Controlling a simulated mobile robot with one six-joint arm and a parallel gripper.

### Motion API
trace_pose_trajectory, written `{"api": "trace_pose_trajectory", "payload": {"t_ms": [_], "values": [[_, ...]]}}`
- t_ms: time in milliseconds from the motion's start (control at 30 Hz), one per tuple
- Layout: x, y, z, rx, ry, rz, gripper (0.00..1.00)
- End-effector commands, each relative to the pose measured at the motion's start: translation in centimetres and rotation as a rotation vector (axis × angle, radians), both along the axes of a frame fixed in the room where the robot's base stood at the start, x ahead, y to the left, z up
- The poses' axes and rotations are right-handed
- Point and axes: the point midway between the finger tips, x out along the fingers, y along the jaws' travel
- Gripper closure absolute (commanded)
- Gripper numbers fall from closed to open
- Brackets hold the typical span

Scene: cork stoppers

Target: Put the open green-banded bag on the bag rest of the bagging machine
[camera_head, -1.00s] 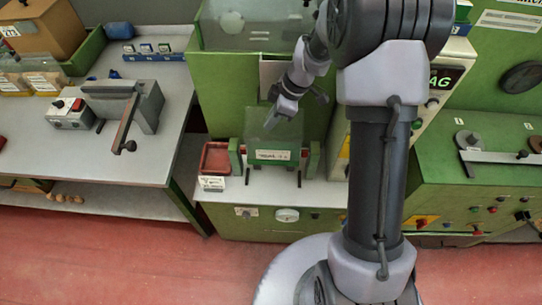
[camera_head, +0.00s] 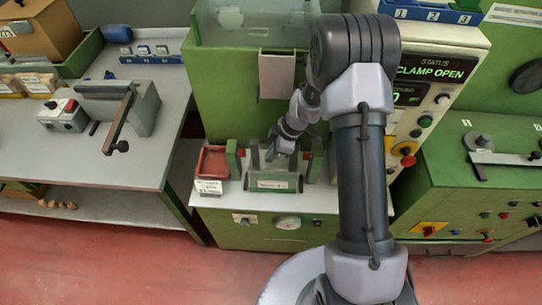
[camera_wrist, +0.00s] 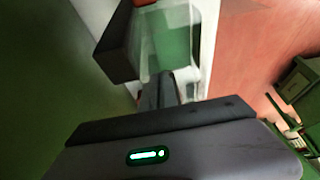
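The clear bag with a green band (camera_head: 273,184) and a pale label hangs low between the green posts of the bagging machine in the head view. My gripper (camera_head: 273,154) is at the bag's upper edge, pointing down. In the wrist view the bag (camera_wrist: 172,45) is translucent with a green patch beyond my fingers (camera_wrist: 160,85), which look close together on its near edge. The exact contact is blurred. The bag rest (camera_head: 310,165) is mostly hidden behind the bag and my arm; I cannot tell whether the bag touches it.
The machine's display (camera_head: 436,72) reads CLAMP OPEN. A red tray (camera_head: 212,162) with a card in front stands just left of the bag. The green machine body (camera_head: 235,95) rises behind. A side table (camera_head: 100,150) with a lever device stands left. A green control cabinet (camera_head: 470,180) stands right.

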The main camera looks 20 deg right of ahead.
Motion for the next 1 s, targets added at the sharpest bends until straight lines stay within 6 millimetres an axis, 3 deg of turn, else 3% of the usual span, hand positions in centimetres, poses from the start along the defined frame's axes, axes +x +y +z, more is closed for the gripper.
{"api": "trace_pose_trajectory", "payload": {"t_ms": [267,400,733,867,1000], "values": [[0.0,0.0,-0.2,-0.001,-0.001,0.001,1.0],[0.0,0.0,0.0,-0.001,-0.001,0.001,0.75],[0.0,0.0,0.4,-0.001,0.0,0.001,0.75],[-0.2,-1.0,3.0,-0.002,-0.004,-0.001,0.75],[-0.7,-2.5,7.0,-0.001,-0.003,-0.001,0.75]]}}
